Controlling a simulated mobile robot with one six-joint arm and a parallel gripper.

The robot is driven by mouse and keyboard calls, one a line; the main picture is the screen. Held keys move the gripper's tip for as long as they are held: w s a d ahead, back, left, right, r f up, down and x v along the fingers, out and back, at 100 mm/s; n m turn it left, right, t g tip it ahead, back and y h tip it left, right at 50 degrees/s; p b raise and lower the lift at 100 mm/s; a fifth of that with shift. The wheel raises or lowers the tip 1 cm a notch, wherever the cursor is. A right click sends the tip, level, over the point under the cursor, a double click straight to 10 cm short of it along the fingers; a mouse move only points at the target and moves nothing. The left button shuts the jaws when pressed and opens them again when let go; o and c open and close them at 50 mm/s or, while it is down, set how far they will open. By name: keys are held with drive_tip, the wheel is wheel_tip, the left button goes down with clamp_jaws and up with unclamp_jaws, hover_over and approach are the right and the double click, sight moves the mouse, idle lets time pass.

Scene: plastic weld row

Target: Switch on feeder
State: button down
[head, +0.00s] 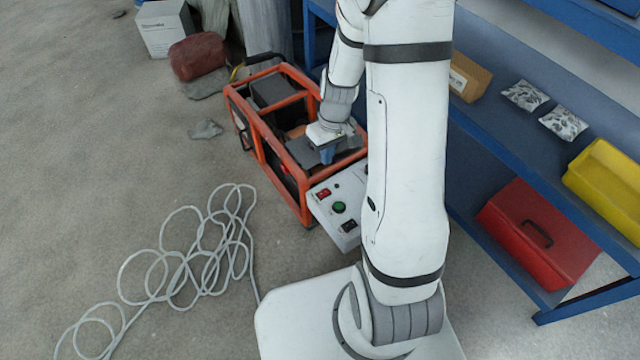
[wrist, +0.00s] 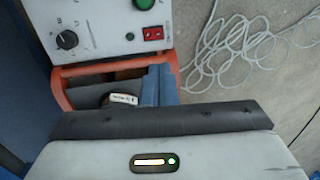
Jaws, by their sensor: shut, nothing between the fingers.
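The feeder is an orange-framed machine (head: 257,128) on the floor with a light grey control panel (head: 322,206) at its near end. The panel has a red rocker switch (head: 323,193), which also shows in the wrist view (wrist: 153,33), and a green round button (head: 339,207). A black knob (wrist: 67,40) sits left of the switch in the wrist view. I cannot tell the switch's position. My gripper (head: 327,156), with blue fingers (wrist: 158,82), is shut and empty. It is over the machine's near end, behind the panel and apart from the switch. My arm hides part of the panel.
A pale coiled cable (head: 190,255) lies on the floor to the left. A blue shelf (head: 500,130) at right holds a red box (head: 530,245), a yellow bin (head: 608,185) and small bags (head: 563,123). The floor left of the feeder is mostly clear.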

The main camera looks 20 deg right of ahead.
sight(320, 194)
drive_tip(key=f+b, duration=0.2)
drive_tip(key=f, duration=0.2)
drive_tip(key=a+f+b, duration=0.1)
drive_tip(key=f+b, duration=0.1)
drive_tip(key=f, duration=0.3)
drive_tip(key=f+b, duration=0.2)
drive_tip(key=f, duration=0.3)
drive_tip(key=shift+s+a, duration=0.3)
drive_tip(key=shift+a, duration=0.05)
drive_tip(key=shift+a+f+b, duration=0.1)
drive_tip(key=shift+f+b, duration=0.2)
drive_tip(key=shift+b, duration=0.1)
drive_tip(key=shift+r, duration=0.2)
drive_tip(key=shift+w+d+r, duration=0.15)
drive_tip(key=shift+w+d, duration=0.05)
drive_tip(key=shift+d, duration=0.6)
